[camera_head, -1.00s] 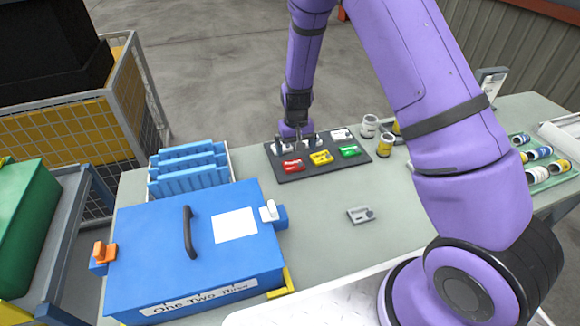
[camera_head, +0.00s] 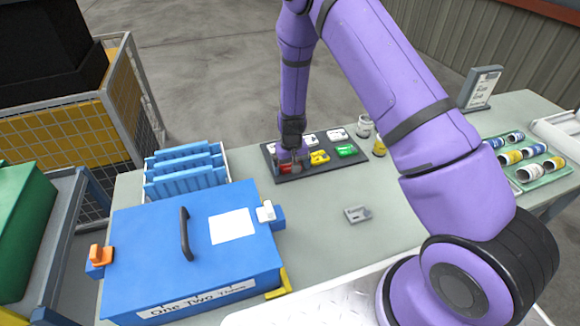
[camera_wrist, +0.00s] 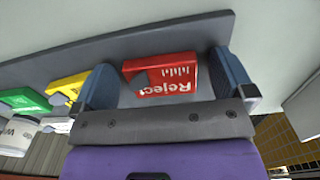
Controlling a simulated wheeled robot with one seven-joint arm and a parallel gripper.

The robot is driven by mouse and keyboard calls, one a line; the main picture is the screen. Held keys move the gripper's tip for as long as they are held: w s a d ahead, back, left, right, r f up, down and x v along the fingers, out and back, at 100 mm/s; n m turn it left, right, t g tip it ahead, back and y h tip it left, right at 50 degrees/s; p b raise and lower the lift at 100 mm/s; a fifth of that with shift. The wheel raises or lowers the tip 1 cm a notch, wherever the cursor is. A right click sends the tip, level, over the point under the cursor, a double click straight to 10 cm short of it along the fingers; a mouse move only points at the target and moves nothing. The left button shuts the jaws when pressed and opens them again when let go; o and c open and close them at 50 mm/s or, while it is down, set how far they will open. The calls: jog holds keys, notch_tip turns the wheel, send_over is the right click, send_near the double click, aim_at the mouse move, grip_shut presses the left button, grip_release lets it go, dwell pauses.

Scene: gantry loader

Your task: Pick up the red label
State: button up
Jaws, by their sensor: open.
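The red label (camera_wrist: 165,76), printed "Reject", lies on the dark tray (camera_wrist: 170,40) in the wrist view. It sits between the two spread fingers of my gripper (camera_wrist: 165,85), with a gap on either side. In the head view my gripper (camera_head: 289,161) is low over the left front of the tray (camera_head: 290,177). The red label (camera_head: 284,169) is partly hidden there by the gripper. The gripper is open and holds nothing.
A yellow label (camera_head: 319,157) and a green label (camera_head: 346,150) lie to the right on the same tray, with white ones behind. Blue dividers (camera_head: 186,168) and a closed blue box (camera_head: 150,255) stand to the left. A small grey piece (camera_head: 357,214) lies on open tabletop.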

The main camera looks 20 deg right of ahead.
jog(key=c, duration=0.9)
jog(key=shift+r, duration=0.15)
